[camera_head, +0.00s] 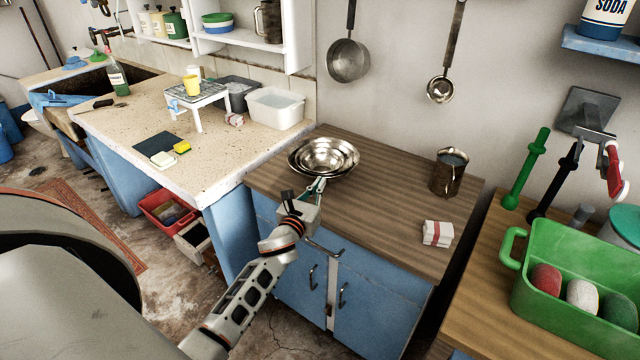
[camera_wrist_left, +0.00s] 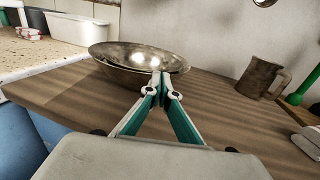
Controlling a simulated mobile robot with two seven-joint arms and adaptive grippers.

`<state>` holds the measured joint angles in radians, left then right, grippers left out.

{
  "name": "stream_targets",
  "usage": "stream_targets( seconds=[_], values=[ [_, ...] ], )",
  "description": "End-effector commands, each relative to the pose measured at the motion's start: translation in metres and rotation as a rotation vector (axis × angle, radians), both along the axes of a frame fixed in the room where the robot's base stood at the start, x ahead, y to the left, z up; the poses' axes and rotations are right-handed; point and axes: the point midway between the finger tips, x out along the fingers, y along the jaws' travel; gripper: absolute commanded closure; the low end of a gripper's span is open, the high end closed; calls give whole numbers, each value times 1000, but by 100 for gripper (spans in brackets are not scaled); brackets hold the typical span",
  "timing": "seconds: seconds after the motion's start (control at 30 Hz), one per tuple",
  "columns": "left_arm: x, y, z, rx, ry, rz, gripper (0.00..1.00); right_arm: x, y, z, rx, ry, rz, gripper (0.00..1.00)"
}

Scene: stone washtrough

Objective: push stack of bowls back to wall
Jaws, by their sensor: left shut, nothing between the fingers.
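A stack of shiny metal bowls (camera_head: 326,155) stands on the brown wooden counter (camera_head: 390,212), left of its middle, with counter showing between it and the wall. The stack also shows in the left wrist view (camera_wrist_left: 136,60). My left gripper (camera_head: 319,184) is shut and empty at the front side of the stack. In the left wrist view its fingertips (camera_wrist_left: 160,84) overlap the near side of the bowls. I cannot tell whether they touch. My right gripper is not in view.
A metal pitcher (camera_head: 449,172) and a folded striped cloth (camera_head: 437,234) stand to the right on the same counter. A ladle (camera_head: 441,88) and a pan (camera_head: 348,60) hang on the wall (camera_head: 400,40) above. A white tub (camera_head: 275,108) is on the speckled counter at the left.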

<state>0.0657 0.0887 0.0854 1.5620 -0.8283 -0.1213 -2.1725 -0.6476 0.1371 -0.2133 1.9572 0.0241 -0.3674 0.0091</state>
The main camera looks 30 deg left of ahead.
Motion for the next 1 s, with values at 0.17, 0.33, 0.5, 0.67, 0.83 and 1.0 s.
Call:
stream_targets(
  seconds=[0.17,0.33,0.5,0.67,0.83,1.0],
  values=[
    [7,1,0,-1,0,0,100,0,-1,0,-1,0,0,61],
    [7,1,0,-1,0,0,100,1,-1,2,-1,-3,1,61],
    [9,1,0,0,-1,-1,100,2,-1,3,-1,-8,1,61],
    [30,5,-1,3,-2,-1,100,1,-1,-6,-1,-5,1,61],
    [66,11,-3,4,-1,-1,100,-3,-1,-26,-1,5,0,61],
    [99,18,-4,4,1,0,100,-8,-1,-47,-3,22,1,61]
  ],
)
